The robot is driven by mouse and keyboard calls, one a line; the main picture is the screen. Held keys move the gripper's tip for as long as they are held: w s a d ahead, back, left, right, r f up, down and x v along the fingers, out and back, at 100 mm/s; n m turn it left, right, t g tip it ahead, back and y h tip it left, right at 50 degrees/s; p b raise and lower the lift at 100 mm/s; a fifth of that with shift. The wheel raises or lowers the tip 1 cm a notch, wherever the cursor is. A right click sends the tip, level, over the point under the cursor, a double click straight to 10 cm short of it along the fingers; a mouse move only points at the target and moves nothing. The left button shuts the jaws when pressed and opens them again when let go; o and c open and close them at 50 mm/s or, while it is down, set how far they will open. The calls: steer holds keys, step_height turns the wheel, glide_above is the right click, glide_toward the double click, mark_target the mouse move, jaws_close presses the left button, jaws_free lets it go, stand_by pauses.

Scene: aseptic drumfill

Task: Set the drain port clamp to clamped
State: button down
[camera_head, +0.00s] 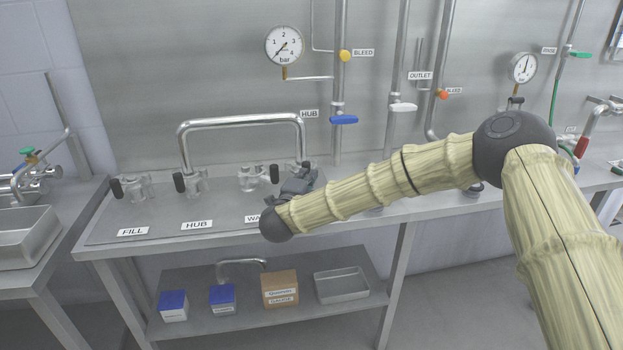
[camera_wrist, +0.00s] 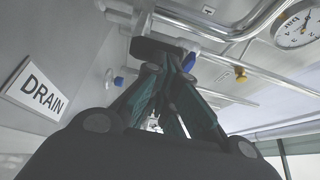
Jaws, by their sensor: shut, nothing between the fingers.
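My gripper (camera_head: 300,180) is at the right end of the row of ports on the steel bench, its fingers shut and empty. In the wrist view my gripper (camera_wrist: 166,62) has its fingertips close together, just below a dark rounded handle (camera_wrist: 150,46), which looks like the drain port clamp's. I cannot tell whether they touch. A DRAIN label (camera_wrist: 36,90) shows at the left of the wrist view. In the head view the drain port (camera_head: 306,166) is mostly hidden behind my gripper and arm, so its clamp position cannot be told.
Ports labelled FILL (camera_head: 133,188) and HUB (camera_head: 194,182), plus another port (camera_head: 249,177), stand to the left, each with a black handle. A bent steel pipe (camera_head: 240,121) arches behind them. A blue-handled valve (camera_head: 343,119) and gauge (camera_head: 285,45) are on the back wall.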

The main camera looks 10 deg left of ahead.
stand_by(0.5)
steer(key=s+d+b, duration=0.1)
steer(key=s, duration=1)
steer(key=shift+s+d+b, duration=0.25)
steer(key=shift+b, duration=0.05)
